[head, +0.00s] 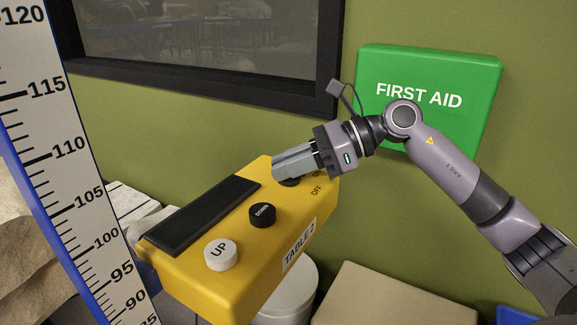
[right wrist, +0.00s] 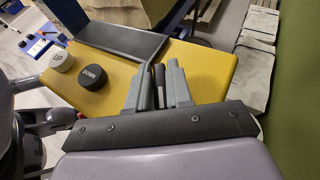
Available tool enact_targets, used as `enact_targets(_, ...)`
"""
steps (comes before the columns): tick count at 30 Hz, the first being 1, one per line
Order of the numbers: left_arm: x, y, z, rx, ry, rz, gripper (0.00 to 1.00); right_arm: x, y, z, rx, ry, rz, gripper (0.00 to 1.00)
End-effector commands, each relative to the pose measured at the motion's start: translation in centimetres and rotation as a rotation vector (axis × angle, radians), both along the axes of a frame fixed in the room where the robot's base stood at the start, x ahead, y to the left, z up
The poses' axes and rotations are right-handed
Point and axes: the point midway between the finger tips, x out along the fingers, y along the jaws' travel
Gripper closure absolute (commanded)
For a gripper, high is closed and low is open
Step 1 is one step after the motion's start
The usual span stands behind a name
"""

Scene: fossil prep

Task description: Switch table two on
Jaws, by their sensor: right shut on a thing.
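A yellow control box (head: 190,272) carries a "TABLE 2" label (head: 299,245) on its side. On its top are a white "UP" button (head: 221,252), a black "DOWN" button (head: 262,214) and a dark switch knob (head: 291,183) beside the "ON" and "OFF" marks. My right gripper (head: 277,167) is shut on the knob and hides most of it, so its pointing direction cannot be told. The right wrist view shows the fingers (right wrist: 160,88) closed around a dark piece, with the DOWN button (right wrist: 92,77) to their left. My left gripper is not in view.
A long black panel (head: 200,215) lies along the box top. A blue-edged height scale (head: 70,130) stands at left. A green first aid box (head: 430,75) hangs on the wall behind my right arm. A white round bin (head: 290,295) and a beige box (head: 385,297) sit below.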

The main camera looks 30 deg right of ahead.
Motion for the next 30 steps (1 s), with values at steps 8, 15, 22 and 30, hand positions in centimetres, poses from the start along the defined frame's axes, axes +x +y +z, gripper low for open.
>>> enact_targets(8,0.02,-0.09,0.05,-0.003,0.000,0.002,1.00,0.12,-0.02,0.14,0.002,-0.001,0.238,1.00)
enact_targets(15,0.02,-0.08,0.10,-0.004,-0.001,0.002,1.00,0.08,0.00,0.10,-0.001,-0.002,0.383,1.00)
enact_targets(22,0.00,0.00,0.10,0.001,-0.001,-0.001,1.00,0.02,-0.03,0.04,-0.003,-0.002,0.457,1.00)
enact_targets(30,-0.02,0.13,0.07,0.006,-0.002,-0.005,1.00,-0.01,-0.02,-0.05,-0.004,0.000,0.479,1.00)
